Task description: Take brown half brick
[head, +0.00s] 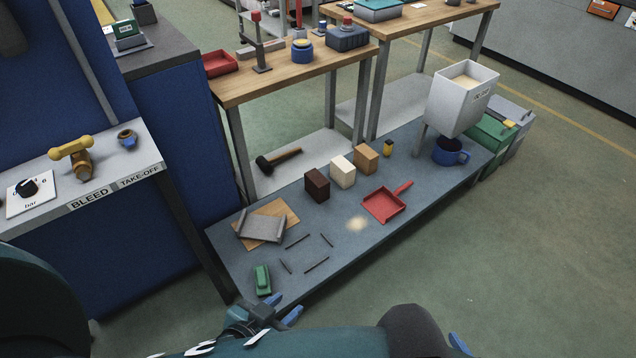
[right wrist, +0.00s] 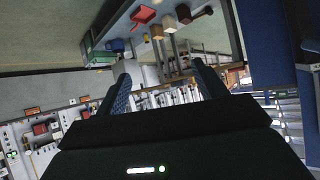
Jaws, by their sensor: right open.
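Three blocks stand in a row on the low grey-blue bench (head: 290,222): a dark brown one (head: 317,185), a cream one (head: 343,172) and a tan one (head: 366,158). The dark brown block is nearest me and best fits the brown half brick. It also shows at the top of the right wrist view (right wrist: 184,14). My left gripper (head: 283,307) is at the bench's near edge, fingers apart and empty, well short of the blocks. My right gripper (right wrist: 165,88) is open and empty, far from the blocks; one blue fingertip shows at the head view's bottom edge.
Around the blocks lie a red dustpan (head: 383,205), a hammer (head: 278,158), thin dark rods (head: 316,265), a grey trough on a board (head: 262,228) and a green block (head: 262,279). A white hopper (head: 463,98) stands above a blue mug (head: 450,151). The floor at right is clear.

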